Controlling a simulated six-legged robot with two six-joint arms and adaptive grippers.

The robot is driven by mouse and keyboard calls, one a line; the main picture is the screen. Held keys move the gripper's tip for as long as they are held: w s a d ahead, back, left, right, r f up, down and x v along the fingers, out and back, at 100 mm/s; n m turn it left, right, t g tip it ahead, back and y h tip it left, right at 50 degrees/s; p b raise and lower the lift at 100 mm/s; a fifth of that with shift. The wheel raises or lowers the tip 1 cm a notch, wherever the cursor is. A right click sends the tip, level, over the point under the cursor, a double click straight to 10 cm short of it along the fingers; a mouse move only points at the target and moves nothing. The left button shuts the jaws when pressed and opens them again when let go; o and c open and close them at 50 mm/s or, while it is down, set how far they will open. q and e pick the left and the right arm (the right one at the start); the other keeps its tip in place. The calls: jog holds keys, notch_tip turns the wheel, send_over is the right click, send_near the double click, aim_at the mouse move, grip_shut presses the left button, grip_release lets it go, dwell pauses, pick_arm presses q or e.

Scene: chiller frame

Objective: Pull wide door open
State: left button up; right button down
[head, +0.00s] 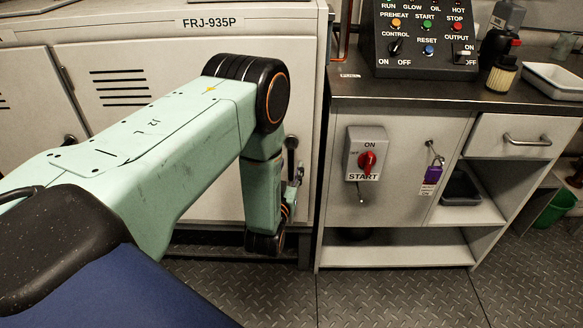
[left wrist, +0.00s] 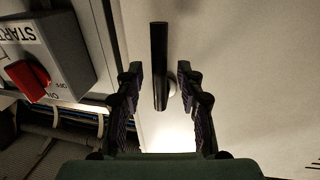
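The wide door (head: 165,62) is a pale panel with vent slits on the cabinet marked FRJ-935P. It looks shut, and my left arm hides much of it. Its dark handle (head: 291,143) is near the door's right edge. In the left wrist view the handle (left wrist: 160,60) is a black upright bar on a round mount. My left gripper (head: 294,190) is at the door's right side, partly hidden by my arm. In the left wrist view its fingers (left wrist: 160,72) are open, one on each side of the handle, with gaps visible. My right gripper is not in view.
A grey switch box with a red knob (head: 367,162) is on the bench front right of the door; it shows close in the left wrist view (left wrist: 58,55). A control panel (head: 425,40) stands on the bench. The metal floor (head: 400,295) before the bench is clear.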

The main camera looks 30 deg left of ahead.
pick_arm(q)
jog(key=shift+x, duration=0.95)
jog(key=shift+c, duration=0.2)
grip_shut()
